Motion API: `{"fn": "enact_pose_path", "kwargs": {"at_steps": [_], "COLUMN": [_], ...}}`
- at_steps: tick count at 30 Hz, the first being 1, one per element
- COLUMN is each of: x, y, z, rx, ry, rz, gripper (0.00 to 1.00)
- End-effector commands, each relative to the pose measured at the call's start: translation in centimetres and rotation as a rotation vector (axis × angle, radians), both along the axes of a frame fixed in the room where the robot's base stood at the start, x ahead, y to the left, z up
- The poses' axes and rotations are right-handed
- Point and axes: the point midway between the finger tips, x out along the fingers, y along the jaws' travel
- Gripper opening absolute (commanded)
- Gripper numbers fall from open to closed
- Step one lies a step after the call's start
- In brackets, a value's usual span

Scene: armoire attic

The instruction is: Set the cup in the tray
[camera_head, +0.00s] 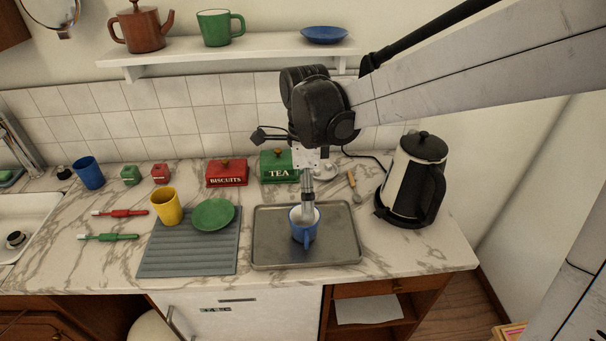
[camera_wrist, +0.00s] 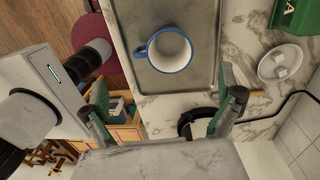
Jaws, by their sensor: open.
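The blue cup (camera_head: 304,235) with a white inside stands upright in the grey metal tray (camera_head: 342,250), near its middle. In the wrist view the cup (camera_wrist: 169,52) shows its open mouth and blue rim, with its handle to the left, on the tray (camera_wrist: 207,50). My gripper (camera_head: 308,208) is above the tray by the cup and hides part of it in the head view. In the wrist view my gripper (camera_wrist: 165,105) has its two fingers wide apart and nothing between them. The cup appears beyond the fingertips.
Left of the tray are a ribbed grey mat (camera_head: 190,258), a green plate (camera_head: 213,214) and a yellow cup (camera_head: 167,207). A kettle (camera_head: 412,180) stands to the right. Red (camera_head: 227,173) and green (camera_head: 278,166) tins stand behind, below a wall shelf (camera_head: 240,45).

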Motion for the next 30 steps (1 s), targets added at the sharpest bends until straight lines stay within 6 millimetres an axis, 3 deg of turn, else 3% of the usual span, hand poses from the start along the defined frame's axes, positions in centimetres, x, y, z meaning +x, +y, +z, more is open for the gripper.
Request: {"fn": "enact_pose_path", "kwargs": {"at_steps": [7,18,30], "x": [-1.5,-6.6,-12.5], "y": [-2.1,-7.9,-12.9], "z": [2.1,5.8,6.8], "rx": [0.024,-0.008,-0.239], "ry": [-0.068,-0.309,-0.504], "rz": [0.151,0.682,1.251], "gripper": [1.0,1.0,1.0]}}
